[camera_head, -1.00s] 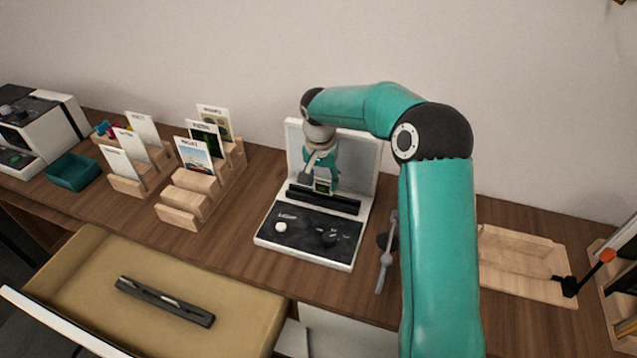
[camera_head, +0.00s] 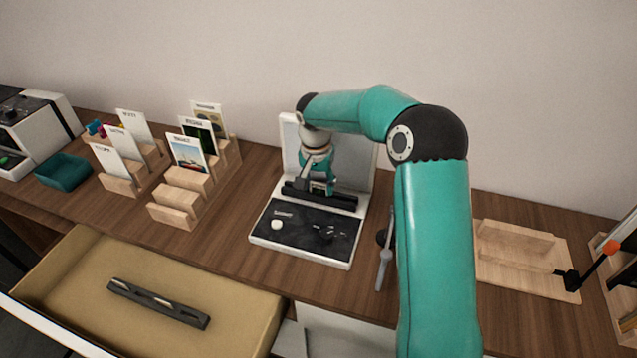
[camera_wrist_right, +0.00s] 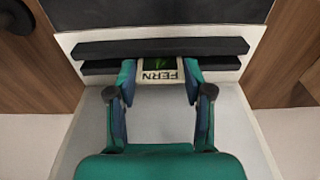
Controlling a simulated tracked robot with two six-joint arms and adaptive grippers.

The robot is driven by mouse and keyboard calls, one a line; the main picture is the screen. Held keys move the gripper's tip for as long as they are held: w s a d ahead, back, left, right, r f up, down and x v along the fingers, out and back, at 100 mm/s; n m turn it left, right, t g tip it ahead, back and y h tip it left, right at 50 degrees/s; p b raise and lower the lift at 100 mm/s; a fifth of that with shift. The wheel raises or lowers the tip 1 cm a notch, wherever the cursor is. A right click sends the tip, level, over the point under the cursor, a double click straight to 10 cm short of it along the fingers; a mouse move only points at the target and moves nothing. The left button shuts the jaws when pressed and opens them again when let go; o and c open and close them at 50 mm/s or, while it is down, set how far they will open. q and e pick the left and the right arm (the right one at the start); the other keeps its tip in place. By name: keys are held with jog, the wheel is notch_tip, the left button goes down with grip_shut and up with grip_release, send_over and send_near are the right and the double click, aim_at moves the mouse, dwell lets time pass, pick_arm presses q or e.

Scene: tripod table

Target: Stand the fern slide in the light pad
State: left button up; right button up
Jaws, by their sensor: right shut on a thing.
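The fern slide (camera_wrist_right: 160,70) shows its "FERN" label and a dark green picture in the right wrist view. My right gripper (camera_wrist_right: 159,86) is shut on it, with a finger at each side. In the head view my right gripper (camera_head: 317,184) is low over the black slot bars of the light pad (camera_head: 362,172). The slide's far edge meets the gap between the two black bars (camera_wrist_right: 160,47); the front bar hides that edge. I cannot tell whether it touches the slot bottom. My left gripper is out of view.
Wooden stepped racks (camera_head: 176,208) with several cards stand left of the pad. A teal bin (camera_head: 63,172) is farther left. An open drawer (camera_head: 235,305) holds a dark bar. A wooden tray (camera_head: 515,240) lies right of my arm.

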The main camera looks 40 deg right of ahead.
dwell(0.3)
jog(key=o, duration=0.8)
dwell(0.5)
jog(key=shift+r+p, duration=3.25)
jog(key=shift+r, duration=1.2)
jog(key=shift+r, duration=0.1)
